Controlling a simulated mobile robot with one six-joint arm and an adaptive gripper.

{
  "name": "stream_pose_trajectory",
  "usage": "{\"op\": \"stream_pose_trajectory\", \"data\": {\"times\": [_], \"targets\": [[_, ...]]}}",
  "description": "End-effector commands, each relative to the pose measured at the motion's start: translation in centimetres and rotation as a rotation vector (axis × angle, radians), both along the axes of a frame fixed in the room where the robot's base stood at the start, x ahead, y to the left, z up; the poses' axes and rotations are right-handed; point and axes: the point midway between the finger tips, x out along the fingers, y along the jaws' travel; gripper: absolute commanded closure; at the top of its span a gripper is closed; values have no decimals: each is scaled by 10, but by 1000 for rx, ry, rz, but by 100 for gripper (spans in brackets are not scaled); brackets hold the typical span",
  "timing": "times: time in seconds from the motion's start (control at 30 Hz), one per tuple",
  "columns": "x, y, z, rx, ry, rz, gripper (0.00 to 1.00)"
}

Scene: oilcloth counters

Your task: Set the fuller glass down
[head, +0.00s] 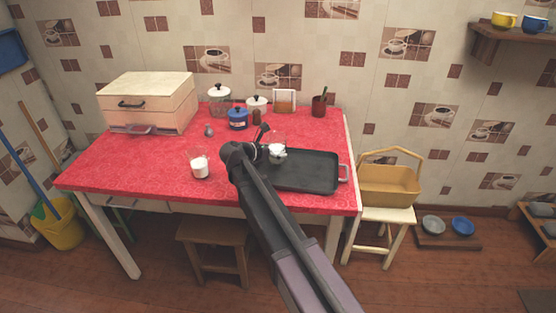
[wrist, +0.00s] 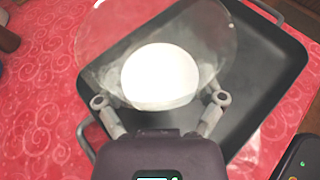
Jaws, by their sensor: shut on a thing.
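My gripper (head: 268,153) is shut on a clear glass (head: 278,148) with white liquid in it, over the left part of a dark tray. In the wrist view the held glass (wrist: 159,76) is between the fingers, its wide rim toward the camera. Whether its base touches the tray cannot be told. A second glass (head: 199,164) with white liquid stands upright on the red oilcloth (head: 150,175), left of my gripper. My arm and gripper partly hide the held glass in the head view, so I cannot surely compare the levels.
The dark tray (head: 318,175) lies at the table's right front. A blue pot (head: 238,119), white-lidded jars (head: 219,100) and a dark cup (head: 319,106) stand behind. The cloth around the second glass is clear.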

Motion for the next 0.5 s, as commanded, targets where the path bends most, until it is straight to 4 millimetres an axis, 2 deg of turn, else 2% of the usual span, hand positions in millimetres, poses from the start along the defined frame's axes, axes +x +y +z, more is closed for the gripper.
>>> {"op": "stream_pose_trajectory", "data": {"times": [0.5], "targets": [[0, 0, -31, -1, 0, -1, 73]]}}
